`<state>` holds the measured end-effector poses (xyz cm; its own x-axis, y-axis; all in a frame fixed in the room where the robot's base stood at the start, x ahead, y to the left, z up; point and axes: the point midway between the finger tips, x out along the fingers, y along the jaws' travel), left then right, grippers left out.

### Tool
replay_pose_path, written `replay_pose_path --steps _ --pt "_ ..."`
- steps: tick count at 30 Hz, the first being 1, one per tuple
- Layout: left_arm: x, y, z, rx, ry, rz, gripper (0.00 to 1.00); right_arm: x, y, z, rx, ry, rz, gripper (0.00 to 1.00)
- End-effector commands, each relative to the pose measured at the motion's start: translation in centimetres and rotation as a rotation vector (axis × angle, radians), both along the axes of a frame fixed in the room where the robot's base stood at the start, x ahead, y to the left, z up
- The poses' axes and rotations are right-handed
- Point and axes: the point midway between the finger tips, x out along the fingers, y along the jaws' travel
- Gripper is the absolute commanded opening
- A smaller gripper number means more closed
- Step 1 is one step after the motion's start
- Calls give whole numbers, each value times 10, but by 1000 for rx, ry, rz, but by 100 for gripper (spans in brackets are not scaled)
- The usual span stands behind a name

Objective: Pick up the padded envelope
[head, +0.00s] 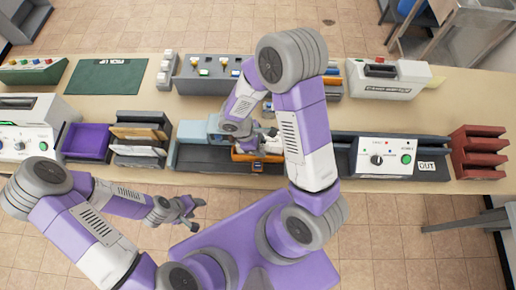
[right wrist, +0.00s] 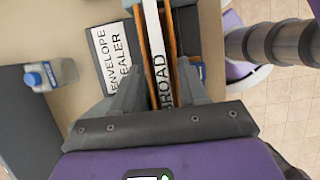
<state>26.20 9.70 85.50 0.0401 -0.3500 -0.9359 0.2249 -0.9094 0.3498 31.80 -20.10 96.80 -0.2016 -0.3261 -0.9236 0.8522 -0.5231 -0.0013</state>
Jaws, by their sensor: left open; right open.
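A tan envelope (head: 139,132), which may be the padded envelope, stands with paler envelopes in a dark rack (head: 128,161) left of centre in the head view. My right gripper (head: 256,143) is open over an orange-edged holder (head: 258,158) at the table's middle. My left gripper (head: 183,212) is open and empty in front of the table.
An envelope sealer label (right wrist: 118,60) and a bottle with a blue cap (right wrist: 50,75) show in the right wrist view. A purple tray (head: 88,141) is left of the rack. A machine (head: 384,155) and red trays (head: 480,152) are at right. A bare table strip (head: 430,110) lies behind them.

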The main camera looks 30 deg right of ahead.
Motion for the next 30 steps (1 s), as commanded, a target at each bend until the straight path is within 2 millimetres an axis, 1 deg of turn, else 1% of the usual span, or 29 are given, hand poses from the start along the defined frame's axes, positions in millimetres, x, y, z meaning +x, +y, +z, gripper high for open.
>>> replay_pose_path --steps 12,21,22,23,30 --pt "0 0 -6 0 0 0 55 0 0 -5 0 0 -1 43" --pt "0 0 -6 0 0 0 55 0 0 -4 0 0 0 43" --pt "0 0 -6 0 0 0 55 0 0 -4 0 0 0 41" --pt "0 0 -6 0 0 0 55 0 0 -4 0 0 0 36" --pt "0 0 -6 0 0 0 55 0 0 -4 0 0 0 0"
